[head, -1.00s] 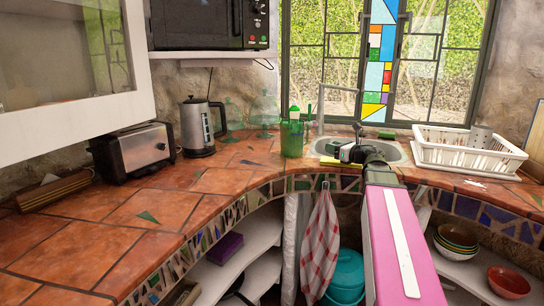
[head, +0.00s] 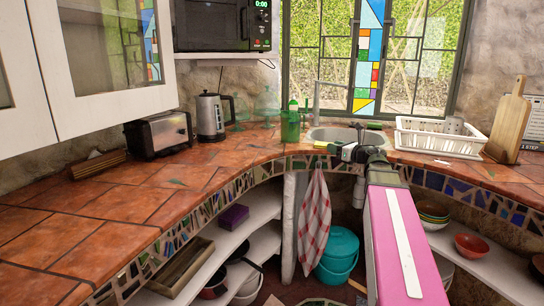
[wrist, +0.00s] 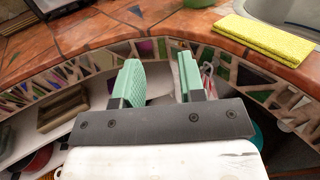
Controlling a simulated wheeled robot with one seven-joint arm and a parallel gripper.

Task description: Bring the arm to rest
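My gripper (wrist: 160,82) shows in the wrist view with its two green fingers apart and nothing between them. It is open and stands in front of the counter's mosaic edge. In the head view my pink arm reaches forward from the lower right, and my gripper (head: 335,150) is at its far end, near the front of the sink. The fingertips are small there. The tiled counter (head: 130,190) curves around in front of me.
A yellow sponge cloth (wrist: 264,38) lies on the counter by the sink (head: 335,134). A white dish rack (head: 438,138) stands right of it. A kettle (head: 210,117) and toaster (head: 158,134) stand left. A checked towel (head: 314,215) hangs below the counter edge. Shelves hold bowls.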

